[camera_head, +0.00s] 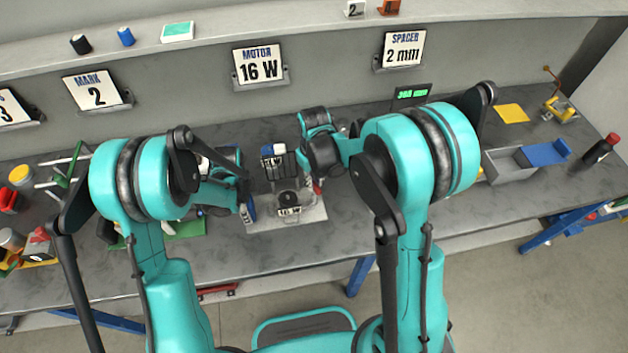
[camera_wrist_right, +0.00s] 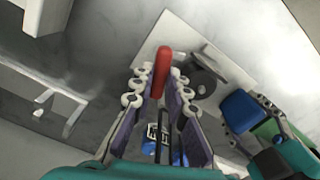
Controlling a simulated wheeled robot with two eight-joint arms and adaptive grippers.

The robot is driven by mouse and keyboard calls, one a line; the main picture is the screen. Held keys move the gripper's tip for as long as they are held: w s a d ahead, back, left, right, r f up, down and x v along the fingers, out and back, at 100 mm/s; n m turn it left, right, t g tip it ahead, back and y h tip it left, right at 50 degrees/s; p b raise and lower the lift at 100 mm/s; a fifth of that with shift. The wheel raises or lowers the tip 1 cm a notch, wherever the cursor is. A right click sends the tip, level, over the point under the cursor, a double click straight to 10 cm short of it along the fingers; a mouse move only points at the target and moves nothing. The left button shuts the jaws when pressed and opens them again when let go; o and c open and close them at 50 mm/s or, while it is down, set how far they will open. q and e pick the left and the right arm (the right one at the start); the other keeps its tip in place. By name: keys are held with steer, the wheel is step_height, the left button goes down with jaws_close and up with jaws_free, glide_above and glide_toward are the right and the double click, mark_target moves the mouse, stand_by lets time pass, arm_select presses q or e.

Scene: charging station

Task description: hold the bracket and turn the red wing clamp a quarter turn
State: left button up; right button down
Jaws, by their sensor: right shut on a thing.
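The red wing clamp (camera_wrist_right: 162,72) stands between the fingertips of my right gripper (camera_wrist_right: 160,90), which is shut on it in the right wrist view. In the head view my right gripper (camera_head: 320,165) is at the right side of the fixture, and only a little red (camera_head: 317,187) shows below it. The fixture has a pale base plate (camera_head: 292,222) and a dark round part (camera_head: 288,198). My left gripper (camera_head: 240,205) is at the fixture's left, beside a blue piece (camera_head: 251,208). Its fingers are mostly hidden, and I cannot clearly make out the bracket.
A green display (camera_head: 411,94) stands behind my right arm. A grey tray (camera_head: 508,165), a blue tray (camera_head: 546,153) and a dark bottle (camera_head: 600,150) are at the right. Several tools and parts crowd the left of the bench. The front edge is mostly clear.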

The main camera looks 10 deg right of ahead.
steer(key=shift+m, duration=1.9)
steer(key=c, duration=1.5)
jaws_free()
step_height(320, 180, up, 12)
